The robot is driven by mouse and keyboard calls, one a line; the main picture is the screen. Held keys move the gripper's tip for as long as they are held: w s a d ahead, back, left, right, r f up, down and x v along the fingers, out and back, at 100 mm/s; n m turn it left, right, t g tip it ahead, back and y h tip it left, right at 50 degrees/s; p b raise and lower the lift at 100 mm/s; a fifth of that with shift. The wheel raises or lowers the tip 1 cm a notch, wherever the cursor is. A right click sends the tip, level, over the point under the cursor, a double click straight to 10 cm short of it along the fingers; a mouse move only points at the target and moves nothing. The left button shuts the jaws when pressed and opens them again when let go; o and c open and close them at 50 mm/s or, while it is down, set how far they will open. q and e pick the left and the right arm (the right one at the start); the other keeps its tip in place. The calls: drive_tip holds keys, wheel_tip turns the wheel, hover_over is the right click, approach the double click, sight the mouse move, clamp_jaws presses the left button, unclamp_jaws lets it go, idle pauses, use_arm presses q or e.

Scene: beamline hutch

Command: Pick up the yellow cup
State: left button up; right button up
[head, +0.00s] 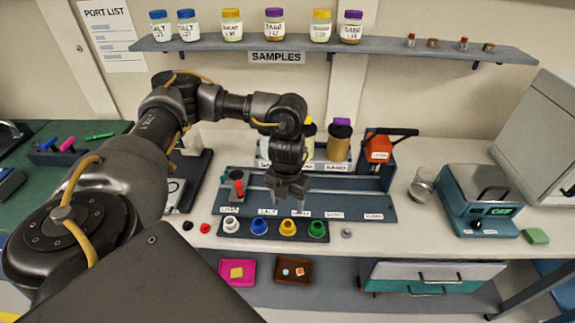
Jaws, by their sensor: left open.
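The yellow cup (288,228) stands in a row of small cups at the front of the bench rack. A blue cup (259,227) is to its left and a green cup (317,229) to its right. A white cup (230,225) is at the left end of the row. My left gripper (288,203) points down, open and empty, in the picture just above the yellow cup. The gap between them in depth is hard to judge. My right gripper is not in view.
Tall lidded jars (340,140) and a red device (379,147) stand behind the rack. A glass jar (421,186) and a teal scale (485,200) are to the right. A sample shelf (400,52) hangs above. A magenta tray (250,281) is below.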

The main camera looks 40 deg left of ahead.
use_arm(q)
hover_over(288, 223)
drive_tip(key=s, duration=0.1)
drive_tip(key=f, duration=0.5)
drive_tip(key=shift+d+f, duration=0.25)
drive_tip(key=shift+s+d+f, duration=0.15)
drive_tip(key=shift+f, duration=2.4)
drive_tip(key=c, duration=1.1)
